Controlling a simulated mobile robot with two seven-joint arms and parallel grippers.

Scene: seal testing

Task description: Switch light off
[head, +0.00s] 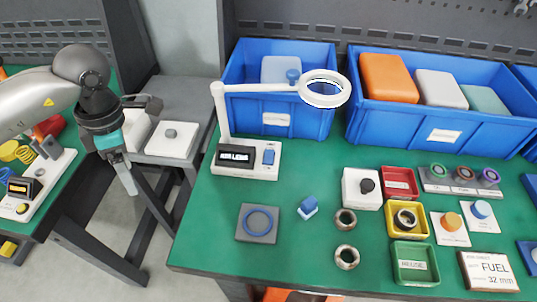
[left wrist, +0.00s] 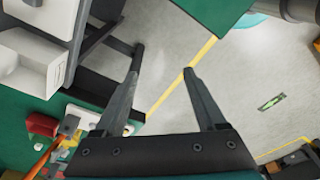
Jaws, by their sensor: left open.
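A white ring lamp (head: 325,88) on a jointed arm stands at the left part of the green table in the head view. Its ring looks bright white. My left gripper (head: 127,180) hangs fingers down over the gap left of this table, well apart from the lamp base. In the left wrist view, its two fingers (left wrist: 163,62) are spread with nothing between them, above the grey floor. The lamp is not in the left wrist view.
Blue bins (head: 280,125) stand along the table's back. A white box (head: 172,138) sits on the grey stand between the tables.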

